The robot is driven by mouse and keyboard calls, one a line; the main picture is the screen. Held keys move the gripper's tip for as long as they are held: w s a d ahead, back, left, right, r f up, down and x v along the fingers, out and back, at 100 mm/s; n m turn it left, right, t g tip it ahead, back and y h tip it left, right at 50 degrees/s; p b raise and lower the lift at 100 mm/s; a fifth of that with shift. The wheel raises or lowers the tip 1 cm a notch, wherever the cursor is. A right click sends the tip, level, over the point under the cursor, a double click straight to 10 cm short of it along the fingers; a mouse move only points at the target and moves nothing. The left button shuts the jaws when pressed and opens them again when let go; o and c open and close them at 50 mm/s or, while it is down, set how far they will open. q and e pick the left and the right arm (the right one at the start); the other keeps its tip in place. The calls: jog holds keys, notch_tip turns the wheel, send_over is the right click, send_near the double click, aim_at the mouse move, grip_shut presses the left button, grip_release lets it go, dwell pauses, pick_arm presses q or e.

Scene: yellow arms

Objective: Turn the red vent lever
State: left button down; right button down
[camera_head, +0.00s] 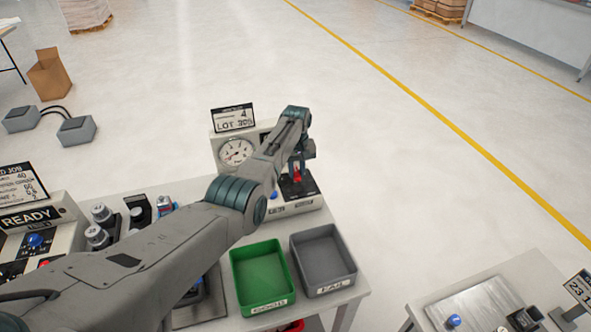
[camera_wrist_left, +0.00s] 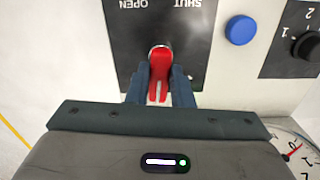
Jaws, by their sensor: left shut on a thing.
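The red vent lever (camera_head: 297,174) stands on a black plate on the gauge box at the table's far end. In the left wrist view the red lever (camera_wrist_left: 160,66) sits on a metal pivot, below the printed words SHUT and OPEN, which appear upside down. My left gripper (camera_wrist_left: 160,88) is shut on the lever, with one dark finger on each side of it. In the head view my left gripper (camera_head: 298,165) comes down over the lever from above and partly hides it. My right gripper is not in view.
A blue button (camera_wrist_left: 240,30) and a black knob (camera_wrist_left: 307,46) are beside the lever plate. The gauge (camera_head: 236,152) is left of my arm. A green bin (camera_head: 290,272) and a grey bin (camera_head: 351,262) stand nearer. Several bottles (camera_head: 98,237) stand at left.

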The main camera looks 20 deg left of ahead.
pick_arm(q)
jog(key=m, duration=0.4)
jog(key=shift+w+d+r, duration=0.1)
jog(key=shift+d, duration=0.15)
jog(key=shift+d+m+p, duration=0.2)
jog(key=shift+m+p, duration=0.15)
jog(key=shift+m, duration=1.45)
jog(key=c, duration=1.5)
grip_release()
jog(key=shift+o, duration=1.1)
